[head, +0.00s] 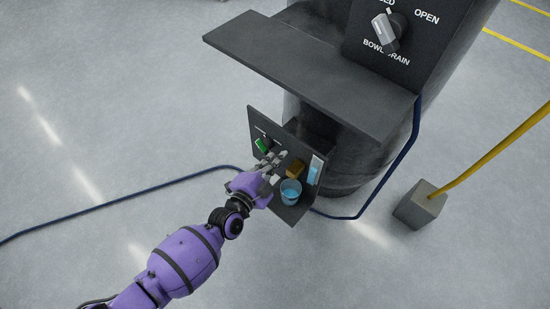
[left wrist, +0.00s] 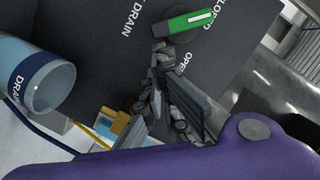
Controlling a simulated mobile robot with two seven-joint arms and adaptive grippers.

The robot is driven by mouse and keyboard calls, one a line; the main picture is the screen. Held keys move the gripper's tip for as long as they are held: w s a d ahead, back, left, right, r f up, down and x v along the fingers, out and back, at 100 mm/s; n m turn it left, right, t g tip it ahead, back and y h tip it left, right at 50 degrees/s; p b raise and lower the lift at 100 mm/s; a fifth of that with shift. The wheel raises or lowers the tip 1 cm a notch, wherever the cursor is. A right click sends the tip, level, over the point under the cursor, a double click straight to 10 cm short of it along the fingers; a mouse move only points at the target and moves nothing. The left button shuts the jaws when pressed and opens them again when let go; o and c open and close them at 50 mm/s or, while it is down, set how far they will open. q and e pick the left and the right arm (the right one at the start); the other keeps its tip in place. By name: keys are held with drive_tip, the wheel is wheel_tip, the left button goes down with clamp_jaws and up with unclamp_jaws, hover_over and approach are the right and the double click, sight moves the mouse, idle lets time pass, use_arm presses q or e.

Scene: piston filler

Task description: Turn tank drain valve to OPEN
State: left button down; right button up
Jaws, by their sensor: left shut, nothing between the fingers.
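A valve with a green handle (head: 263,145) sits on the dark lower panel (head: 257,122). In the left wrist view, the green handle (left wrist: 190,22) points toward the partly cut-off CLOSED label, with the OPEN label (left wrist: 188,68) below it. My left gripper (head: 276,160) is shut and empty, in front of the panel just below the handle. In the left wrist view its fingertips (left wrist: 163,55) are close to the handle's pivot; whether they touch it cannot be told. The right gripper is not in view.
A blue cylinder (left wrist: 30,80) labelled DRAIN and a yellow-brown block (head: 295,169) are close to the gripper. A dark shelf (head: 310,70) overhangs above. The upper BOWL DRAIN knob (head: 386,32) is separate.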

use_arm(q)
drive_tip(key=shift+f+m+t, duration=0.3)
drive_tip(key=shift+f+m, duration=0.25)
drive_tip(key=shift+m, duration=0.25)
drive_tip(key=w+a+f+m+t+b, duration=0.1)
drive_tip(key=f+m+b, duration=0.2)
drive_tip(key=m+b, duration=0.2)
drive_tip(key=w+a+f+m+t+h+b, duration=0.1)
drive_tip(key=a+f+m+b, duration=0.1)
drive_tip(key=m+b, duration=0.3)
drive_tip(key=f+m, duration=0.1)
drive_tip(key=m, duration=0.3)
drive_tip(key=shift+w+a+t+h, duration=0.25)
drive_tip(key=shift+a+t+h, duration=0.05)
drive_tip(key=shift+t, duration=0.1)
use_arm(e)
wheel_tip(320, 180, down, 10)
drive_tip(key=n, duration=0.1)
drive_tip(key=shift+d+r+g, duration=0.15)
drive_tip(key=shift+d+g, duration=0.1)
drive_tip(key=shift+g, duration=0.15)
use_arm(q)
drive_tip(key=shift+w+a, duration=0.1)
drive_tip(key=shift+a+f+b, duration=0.1)
drive_tip(key=shift+b, duration=0.25)
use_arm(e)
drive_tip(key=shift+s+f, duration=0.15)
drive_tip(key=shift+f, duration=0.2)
